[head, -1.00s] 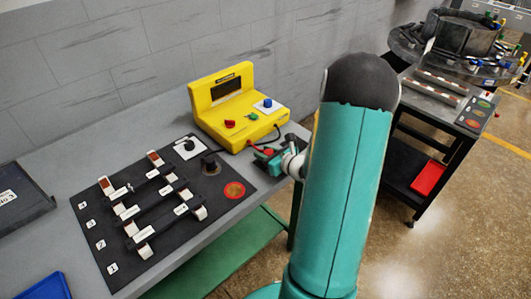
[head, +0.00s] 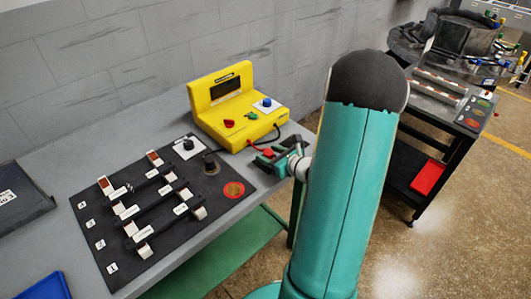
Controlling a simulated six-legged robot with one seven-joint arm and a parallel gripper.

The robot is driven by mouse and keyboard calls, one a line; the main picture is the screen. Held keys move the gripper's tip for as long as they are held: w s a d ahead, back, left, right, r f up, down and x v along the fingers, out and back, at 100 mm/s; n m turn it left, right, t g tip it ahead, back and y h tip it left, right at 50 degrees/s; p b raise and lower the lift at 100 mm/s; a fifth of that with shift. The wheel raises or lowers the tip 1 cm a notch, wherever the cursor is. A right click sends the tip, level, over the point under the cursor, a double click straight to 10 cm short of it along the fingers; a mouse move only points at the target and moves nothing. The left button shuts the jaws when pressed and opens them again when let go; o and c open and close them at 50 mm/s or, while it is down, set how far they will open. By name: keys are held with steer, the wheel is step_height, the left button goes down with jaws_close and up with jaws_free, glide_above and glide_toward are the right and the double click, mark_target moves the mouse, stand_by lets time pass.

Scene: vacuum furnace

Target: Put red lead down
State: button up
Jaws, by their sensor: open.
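The red lead (head: 267,153) shows its red end at the table's right side, just in front of the yellow meter (head: 228,110). My gripper (head: 268,160) is open right beside the red end, low over the tabletop. Whether it touches the lead, and whether the lead rests on the table, I cannot tell. A black lead (head: 277,133) comes out of the meter's right side and runs down behind my gripper. My arm hides part of the table's right end.
A black board (head: 118,258) with several dark bars in white holders and a red round mark (head: 234,190) lies left of my gripper. A dark tray (head: 22,200) and a blue tray (head: 45,288) are at far left. A black cart (head: 440,110) stands at right.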

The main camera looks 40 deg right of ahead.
steer(key=v, duration=0.9)
steer(key=w+a+r+n+g+y, duration=0.1)
steer(key=a+r+n+g+y, duration=0.25)
steer(key=a+n, duration=0.8)
steer(key=a+r+n+g+y, duration=0.3)
steer(key=a+r+n+g, duration=0.35)
steer(key=a, duration=0.75)
steer(key=s+a+r+n+t+h, duration=0.1)
steer(key=s+a+r+n+h, duration=0.5)
steer(key=n, duration=1.1)
steer(key=shift+s+r+n+h, duration=0.3)
steer(key=shift+s+r+h, duration=0.35)
steer(key=shift+r, duration=0.35)
steer(key=shift+s+d, duration=0.1)
